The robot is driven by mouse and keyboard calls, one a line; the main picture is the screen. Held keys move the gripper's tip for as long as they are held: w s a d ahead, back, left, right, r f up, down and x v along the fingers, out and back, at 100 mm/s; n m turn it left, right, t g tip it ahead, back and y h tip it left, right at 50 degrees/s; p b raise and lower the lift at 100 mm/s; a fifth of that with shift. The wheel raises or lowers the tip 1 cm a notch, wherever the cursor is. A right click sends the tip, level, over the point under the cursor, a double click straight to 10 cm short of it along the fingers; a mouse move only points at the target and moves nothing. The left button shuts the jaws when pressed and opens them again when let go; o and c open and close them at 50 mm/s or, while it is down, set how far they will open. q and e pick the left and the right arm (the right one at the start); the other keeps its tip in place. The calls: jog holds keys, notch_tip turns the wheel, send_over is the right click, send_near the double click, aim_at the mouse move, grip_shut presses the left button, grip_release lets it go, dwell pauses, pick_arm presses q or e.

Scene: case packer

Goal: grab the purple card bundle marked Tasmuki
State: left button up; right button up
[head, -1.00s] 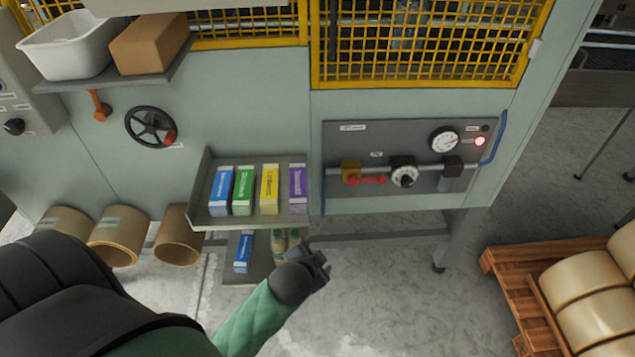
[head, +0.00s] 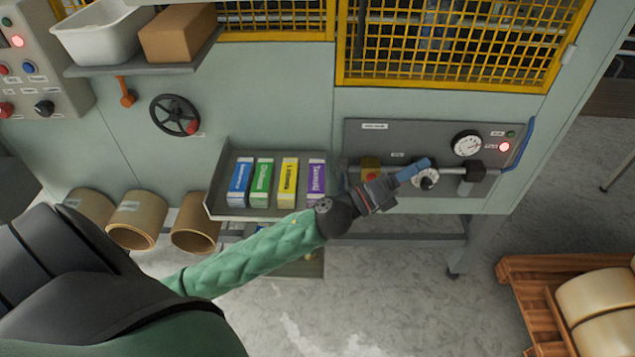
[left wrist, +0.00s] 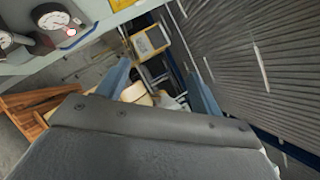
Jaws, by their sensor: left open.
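The purple card bundle (head: 317,179) marked Tasmuki stands at the right end of a row in a grey tray (head: 262,214) on the machine's front. To its left stand a yellow bundle (head: 288,181), a green bundle (head: 262,181) and a blue bundle (head: 240,181). My left gripper (head: 418,170) is to the right of the purple bundle, in front of the control panel, pointing right and away from the tray. Its two blue fingers are apart and empty in the left wrist view (left wrist: 160,85). The bundles do not show in that view. My right gripper is not seen.
The control panel (head: 375,138) with a gauge (head: 466,145) and knobs is behind my left gripper. Cardboard rolls (head: 137,220) lie at the left. A shelf (head: 150,68) holds a white bin (head: 103,30) and a brown box (head: 178,33). A wooden pallet (head: 528,270) stands at the right.

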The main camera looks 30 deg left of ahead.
pick_arm(q)
jog(key=s+d+m+g+h, duration=0.2)
jog(key=d+m+g+h, duration=0.35)
jog(key=m+g, duration=0.7)
jog(key=m+g+y, duration=0.6)
jog(key=m+y, duration=1.3)
jog(key=m, duration=0.2)
send_over(316, 178)
jog(key=d, duration=0.1)
jog(key=shift+h, duration=0.25)
jog(key=f, duration=0.9)
jog(key=shift+s+f, duration=0.2)
jog(key=shift+f, duration=0.05)
jog(key=shift+a+f, duration=0.1)
jog(key=shift+a, duration=0.15)
jog(key=shift+f+p, duration=0.5)
jog(key=shift+f, duration=0.7)
jog(key=f+p, duration=0.3)
jog(key=shift+w+a+f, duration=0.25)
jog(key=shift+f, duration=0.05)
jog(key=shift+f+p, duration=0.45)
jog(key=shift+f, duration=0.3)
jog(key=c, duration=1.2)
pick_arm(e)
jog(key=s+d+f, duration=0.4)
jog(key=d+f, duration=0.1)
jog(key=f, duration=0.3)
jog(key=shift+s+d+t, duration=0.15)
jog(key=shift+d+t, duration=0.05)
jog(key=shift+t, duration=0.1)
